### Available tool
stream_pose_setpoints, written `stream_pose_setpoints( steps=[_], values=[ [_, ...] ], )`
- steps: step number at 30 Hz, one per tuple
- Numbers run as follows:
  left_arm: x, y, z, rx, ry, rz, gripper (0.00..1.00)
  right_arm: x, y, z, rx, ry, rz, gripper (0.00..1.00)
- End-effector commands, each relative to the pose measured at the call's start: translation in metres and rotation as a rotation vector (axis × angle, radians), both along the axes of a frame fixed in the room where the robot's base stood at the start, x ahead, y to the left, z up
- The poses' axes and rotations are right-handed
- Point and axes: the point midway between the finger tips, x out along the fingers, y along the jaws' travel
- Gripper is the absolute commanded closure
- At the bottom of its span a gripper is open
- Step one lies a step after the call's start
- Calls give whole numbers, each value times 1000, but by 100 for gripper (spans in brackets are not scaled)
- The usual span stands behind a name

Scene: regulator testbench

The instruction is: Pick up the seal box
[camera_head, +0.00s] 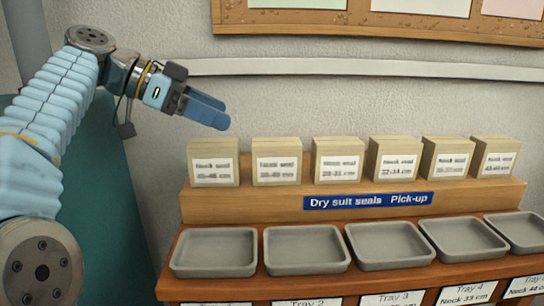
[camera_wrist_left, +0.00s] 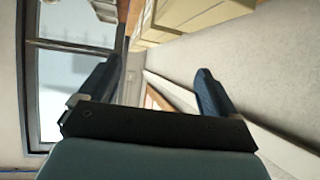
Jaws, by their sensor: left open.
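Several tan seal boxes stand in a row on the upper wooden step, each with a white neck seal label. The leftmost seal box (camera_head: 213,163) has a blurred size label. Beside it stands a second seal box (camera_head: 277,162), then a third seal box (camera_head: 337,160). My left gripper (camera_head: 208,110) is above and behind the leftmost box, apart from it, near the wall. In the left wrist view the two blue fingers of this gripper (camera_wrist_left: 150,88) are spread with nothing between them. Tan box sides (camera_wrist_left: 195,18) show at the top there. My right gripper is not in view.
A blue "Dry suit seals Pick-up" sign (camera_head: 368,200) is on the step front. Grey trays, including the leftmost one (camera_head: 214,252), sit on the lower shelf and look empty. A white rail (camera_head: 360,68) and a cork board (camera_head: 285,22) are on the wall behind.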

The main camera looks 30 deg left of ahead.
Motion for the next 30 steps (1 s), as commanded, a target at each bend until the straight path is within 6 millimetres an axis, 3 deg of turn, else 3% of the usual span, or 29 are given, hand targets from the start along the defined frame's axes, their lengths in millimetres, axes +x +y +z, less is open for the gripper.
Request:
stream_pose_setpoints(
  steps=[6,21,30],
  values=[
    [27,-30,-23,0,3,-1,8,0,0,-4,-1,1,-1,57],
    [63,-69,-57,0,3,0,8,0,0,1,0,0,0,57],
    [68,-75,-62,0,1,0,8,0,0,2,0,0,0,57]
  ],
)
